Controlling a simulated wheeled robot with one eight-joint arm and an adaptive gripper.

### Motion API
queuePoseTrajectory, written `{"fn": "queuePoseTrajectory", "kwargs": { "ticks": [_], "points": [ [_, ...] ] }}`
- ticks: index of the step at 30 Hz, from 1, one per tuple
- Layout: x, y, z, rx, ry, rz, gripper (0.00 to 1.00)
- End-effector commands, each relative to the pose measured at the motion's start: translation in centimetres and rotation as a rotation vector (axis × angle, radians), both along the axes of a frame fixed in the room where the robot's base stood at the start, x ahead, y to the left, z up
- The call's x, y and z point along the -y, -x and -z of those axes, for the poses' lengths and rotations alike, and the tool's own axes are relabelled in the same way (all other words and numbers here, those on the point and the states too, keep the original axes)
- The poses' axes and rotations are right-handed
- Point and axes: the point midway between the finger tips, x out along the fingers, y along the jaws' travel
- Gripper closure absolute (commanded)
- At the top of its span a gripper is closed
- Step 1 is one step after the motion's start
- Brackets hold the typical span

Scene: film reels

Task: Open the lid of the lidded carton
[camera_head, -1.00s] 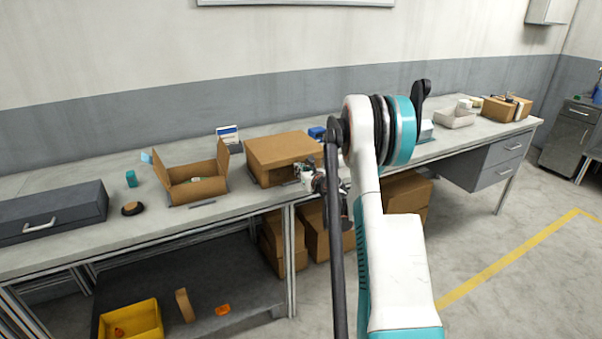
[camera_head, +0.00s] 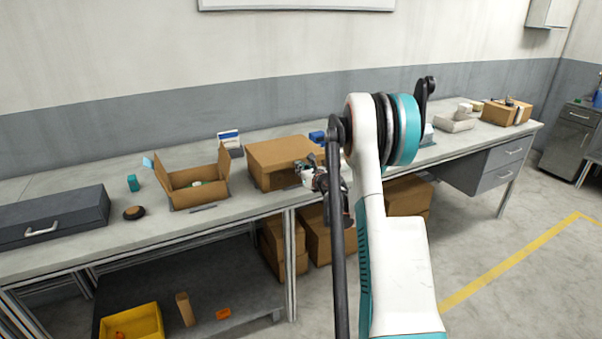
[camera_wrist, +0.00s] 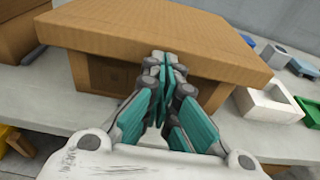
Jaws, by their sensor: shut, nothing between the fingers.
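The lidded carton (camera_head: 285,155) is a closed brown cardboard box on the workbench, left of my arm in the head view. Its lid (camera_wrist: 150,30) lies flat and overhangs the front wall (camera_wrist: 105,75) in the wrist view. My gripper (camera_wrist: 160,62) is shut and empty, with its fingertips at the lid's front edge. I cannot tell whether they touch it. In the head view my gripper (camera_head: 303,168) is at the carton's front right corner, and the arm hides part of the carton's right side.
An open carton (camera_head: 198,186) stands to the left, with a grey case (camera_head: 50,215) farther left. A round dark object (camera_head: 134,212) lies between them. A pale tray (camera_head: 456,123) is on the bench at right. Several boxes (camera_head: 405,196) sit below the bench.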

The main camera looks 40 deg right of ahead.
Motion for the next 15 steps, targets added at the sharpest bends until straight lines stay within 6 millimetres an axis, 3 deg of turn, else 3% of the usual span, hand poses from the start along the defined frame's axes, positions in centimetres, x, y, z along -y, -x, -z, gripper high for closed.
{"fn": "queuePoseTrajectory", "kwargs": {
  "ticks": [15],
  "points": [
    [0.2,-1.1,-4.2,0.000,0.000,0.000,1.00]
  ]
}}
